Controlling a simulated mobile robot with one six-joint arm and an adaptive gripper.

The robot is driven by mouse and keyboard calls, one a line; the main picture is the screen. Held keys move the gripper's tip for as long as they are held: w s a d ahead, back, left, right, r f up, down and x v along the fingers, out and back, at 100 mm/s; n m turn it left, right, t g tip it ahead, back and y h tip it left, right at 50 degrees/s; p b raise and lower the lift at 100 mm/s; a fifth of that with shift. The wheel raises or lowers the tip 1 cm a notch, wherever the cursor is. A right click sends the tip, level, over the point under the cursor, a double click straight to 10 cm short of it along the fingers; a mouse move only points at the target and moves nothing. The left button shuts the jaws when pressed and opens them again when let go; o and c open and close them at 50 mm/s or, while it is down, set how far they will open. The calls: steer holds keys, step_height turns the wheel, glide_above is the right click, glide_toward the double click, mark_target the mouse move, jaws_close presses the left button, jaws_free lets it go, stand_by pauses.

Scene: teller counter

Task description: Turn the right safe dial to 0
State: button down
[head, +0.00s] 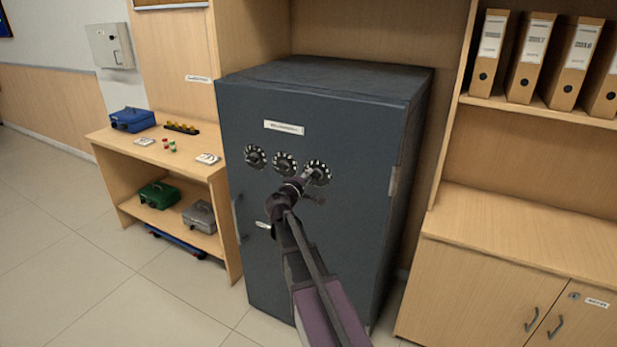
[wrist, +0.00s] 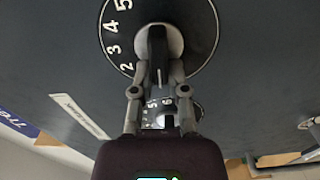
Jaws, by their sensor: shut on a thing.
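The dark grey safe (head: 310,215) has three black dials with white numbers in a row on its door. The right safe dial (head: 319,170) is partly covered by my arm's end. In the wrist view the right safe dial (wrist: 201,22) fills the top, with 2, 3, 4 and 5 showing on its left side. My gripper (wrist: 158,74) has its two fingers closed around the dial's dark centre knob (wrist: 157,45). A short white line shows on the knob, pointing down in the wrist view. The number it points at is hidden by the fingers. My gripper (head: 308,178) also shows in the head view.
The left dial (head: 255,156) and middle dial (head: 285,163) sit beside the right one. A wooden table (head: 106,140) with cash boxes stands left of the safe. A wooden cabinet (head: 480,265) and binders (head: 530,50) are on the right. Tiled floor (head: 90,265) is clear at front left.

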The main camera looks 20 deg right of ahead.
steer(key=shift+n, duration=0.5)
steer(key=c, duration=0.6)
jaws_free()
steer(key=shift+c, duration=0.2)
steer(key=shift+a, duration=0.1)
steer(key=v, duration=1.2)
steer(key=shift+f, duration=0.1)
